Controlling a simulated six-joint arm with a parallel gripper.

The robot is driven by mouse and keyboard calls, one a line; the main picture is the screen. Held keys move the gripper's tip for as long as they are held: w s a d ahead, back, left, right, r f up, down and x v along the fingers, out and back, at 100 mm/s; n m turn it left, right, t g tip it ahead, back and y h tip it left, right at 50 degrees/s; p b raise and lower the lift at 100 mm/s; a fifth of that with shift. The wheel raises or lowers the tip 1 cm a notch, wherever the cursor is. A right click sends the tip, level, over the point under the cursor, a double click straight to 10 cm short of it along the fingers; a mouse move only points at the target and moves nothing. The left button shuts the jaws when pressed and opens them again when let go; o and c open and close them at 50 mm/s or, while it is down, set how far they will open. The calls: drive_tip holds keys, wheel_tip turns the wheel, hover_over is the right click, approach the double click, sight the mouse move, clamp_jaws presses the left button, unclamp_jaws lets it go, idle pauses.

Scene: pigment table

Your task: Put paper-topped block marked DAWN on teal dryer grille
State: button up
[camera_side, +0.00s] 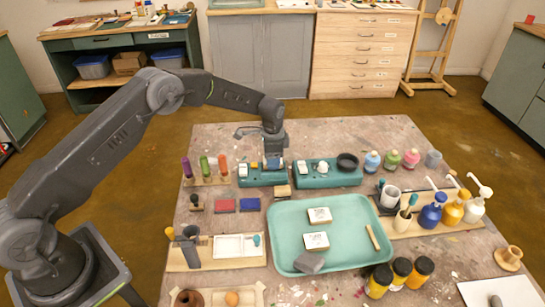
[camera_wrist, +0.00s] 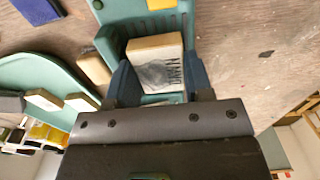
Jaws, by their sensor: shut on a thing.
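The paper-topped block (camera_wrist: 153,52) has a tan top, a grey picture and turned lettering that seems to read DAWN. My gripper (camera_wrist: 160,82) is shut on it, with a blue finger on each side. The block is over the teal dryer (camera_wrist: 108,40), whose raised sides flank it in the wrist view. I cannot tell whether its underside touches the grille. In the side view my gripper (camera_side: 273,163) points down over the left teal unit (camera_side: 250,178), and the fingers mostly hide the block.
A teal tray (camera_side: 284,225) holds two other paper-topped blocks (camera_side: 320,215) (camera_side: 316,241), a grey sponge (camera_side: 309,262) and a wooden stick (camera_side: 373,237). A second teal unit (camera_side: 318,181) stands to the right. A small wooden piece (camera_side: 283,191) lies in front. Pigment bottles (camera_side: 372,162) stand further right.

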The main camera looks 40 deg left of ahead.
drive_tip(key=shift+f, duration=0.6)
idle(0.6)
drive_tip(key=o, duration=0.9)
drive_tip(key=shift+o, duration=0.3)
drive_tip(key=shift+d, duration=0.1)
drive_tip(key=shift+s, duration=0.1)
drive_tip(key=shift+d, duration=0.1)
drive_tip(key=shift+c, duration=0.9)
